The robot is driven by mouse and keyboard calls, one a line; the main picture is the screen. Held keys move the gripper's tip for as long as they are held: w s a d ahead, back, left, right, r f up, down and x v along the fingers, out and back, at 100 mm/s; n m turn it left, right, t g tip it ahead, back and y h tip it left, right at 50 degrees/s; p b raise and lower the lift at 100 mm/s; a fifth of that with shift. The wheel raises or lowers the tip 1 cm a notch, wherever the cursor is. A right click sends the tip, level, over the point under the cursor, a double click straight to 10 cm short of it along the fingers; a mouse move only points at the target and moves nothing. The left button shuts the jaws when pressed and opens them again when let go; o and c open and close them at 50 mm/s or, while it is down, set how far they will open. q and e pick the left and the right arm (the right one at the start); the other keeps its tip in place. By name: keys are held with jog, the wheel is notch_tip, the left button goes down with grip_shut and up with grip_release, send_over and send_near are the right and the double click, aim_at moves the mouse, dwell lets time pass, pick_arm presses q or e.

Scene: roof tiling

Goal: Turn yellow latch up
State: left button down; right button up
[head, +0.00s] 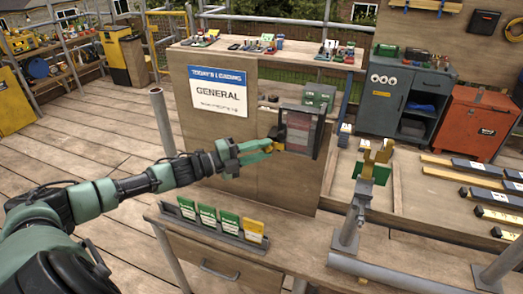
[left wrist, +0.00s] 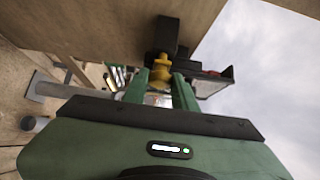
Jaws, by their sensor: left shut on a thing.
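The yellow latch (head: 278,145) sits at the left side of a dark framed case (head: 318,138) on the wooden panel. My left gripper (head: 268,149) reaches it from the left and is shut on it. In the left wrist view the yellow latch (left wrist: 161,70) shows between the two green fingertips of my left gripper (left wrist: 161,84), in front of a dark block. The fingers hide part of the latch, and I cannot tell its exact angle.
A sign board (head: 218,92) is on the panel left of the case. Below, a rack of green and yellow cards (head: 226,222) stands on the bench. The deck at left is mostly clear.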

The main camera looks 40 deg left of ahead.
pick_arm(q)
jog(key=shift+f+n+t+b, duration=0.35)
jog(key=shift+n+t+b, duration=0.05)
jog(key=shift+b, duration=0.2)
jog(key=n+t+y+b, duration=0.2)
jog(key=n+t+b, duration=0.1)
jog(key=n, duration=0.2)
jog(key=n+t+y+b, duration=0.2)
jog(key=n+t+b, duration=0.1)
jog(key=n, duration=0.2)
jog(key=n+t+y+b, duration=0.2)
jog(key=n+t+b, duration=0.1)
jog(key=n, duration=0.2)
jog(key=shift+w+d+f+n+t+b, duration=0.1)
jog(key=shift+d+f+n+t+b, duration=0.2)
jog(key=shift+d+f+t+b, duration=0.1)
jog(key=shift+d+r+n+y+b, duration=0.1)
jog(key=shift+n+y+b, duration=0.1)
jog(key=shift+n+y, duration=2.3)
jog(key=shift+d+r+n+y+b, duration=0.1)
jog(key=shift+n+y+b, duration=0.1)
jog(key=shift+n+y, duration=2.6)
jog(key=shift+n, duration=0.2)
jog(key=c, duration=1.1)
grip_release()
jog(key=shift+c, duration=0.2)
